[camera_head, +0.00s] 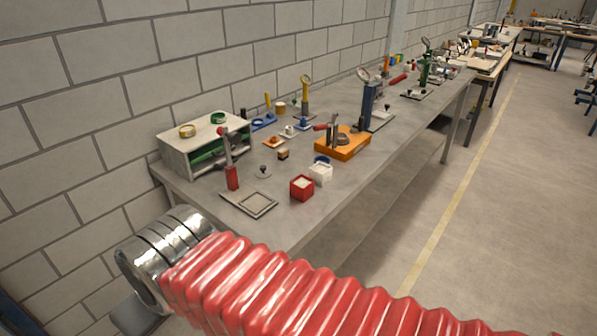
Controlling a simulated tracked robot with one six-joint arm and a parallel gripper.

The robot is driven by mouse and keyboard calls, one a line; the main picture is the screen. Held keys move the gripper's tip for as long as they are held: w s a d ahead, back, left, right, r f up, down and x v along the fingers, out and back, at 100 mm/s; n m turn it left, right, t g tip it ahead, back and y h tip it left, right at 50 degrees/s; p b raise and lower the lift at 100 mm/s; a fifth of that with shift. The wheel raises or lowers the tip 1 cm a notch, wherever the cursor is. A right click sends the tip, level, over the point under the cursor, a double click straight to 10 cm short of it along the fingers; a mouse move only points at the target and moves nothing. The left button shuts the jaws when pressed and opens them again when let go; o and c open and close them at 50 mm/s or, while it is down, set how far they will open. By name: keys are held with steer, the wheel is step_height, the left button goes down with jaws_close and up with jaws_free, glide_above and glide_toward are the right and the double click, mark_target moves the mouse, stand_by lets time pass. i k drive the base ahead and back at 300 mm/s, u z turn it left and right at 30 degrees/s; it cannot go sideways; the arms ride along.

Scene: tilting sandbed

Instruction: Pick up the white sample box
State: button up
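The white sample box (320,175) stands upright on the grey workbench (285,222), towards its front edge. It is a small open-looking cube with pale contents. A similar red box (301,190) stands close in front of it to the left; I cannot tell if they touch. My arm crosses the bottom of the view as a red ribbed sleeve with shiny metal rings at its left end. My gripper's fingers do not show, and nothing visible of my arm touches the white box.
An orange fixture (342,145) stands just behind the white box, with a blue ring (321,160) nearby. A square-framed plate (250,204) and a red-handled upright tool (231,172) are at left. A grey shelf box (185,148) stands by the wall. The aisle floor (470,210) is clear.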

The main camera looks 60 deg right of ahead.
mark_target(320, 174)
steer(key=z, duration=0.05)
steer(key=i, duration=0.85)
steer(key=z, duration=0.05)
